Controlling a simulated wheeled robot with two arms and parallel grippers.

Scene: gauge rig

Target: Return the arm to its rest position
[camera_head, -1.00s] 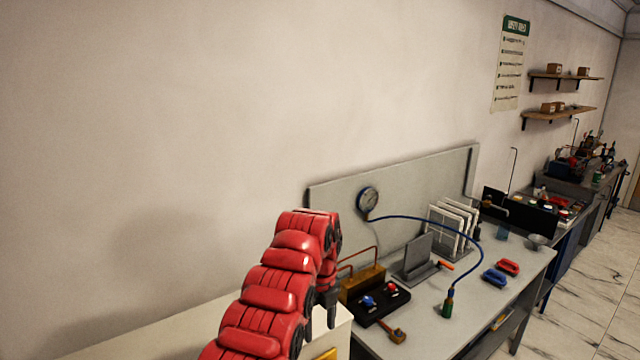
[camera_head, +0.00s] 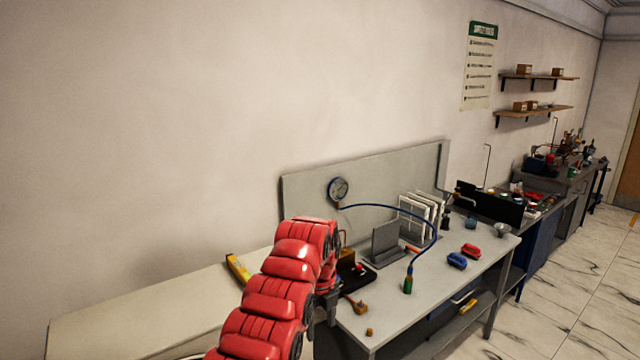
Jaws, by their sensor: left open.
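My left arm, red and segmented, comes up from the bottom of the head view and bends over at its top. My left gripper (camera_head: 322,306) hangs dark and small below the arm's end, at the near left edge of the grey bench (camera_head: 390,318). It is open, and I see nothing between its fingers. The arm hides part of the black tray (camera_head: 352,274) and the brass block (camera_head: 347,257) behind it. My right gripper is not in view.
A round gauge (camera_head: 338,189) sits on the grey back panel (camera_head: 385,172), with a blue hose (camera_head: 433,228) running to a green-handled fitting (camera_head: 408,284). Blue (camera_head: 457,261) and red (camera_head: 471,250) pieces lie on the bench. A yellow item (camera_head: 238,268) lies on the pale counter (camera_head: 150,305).

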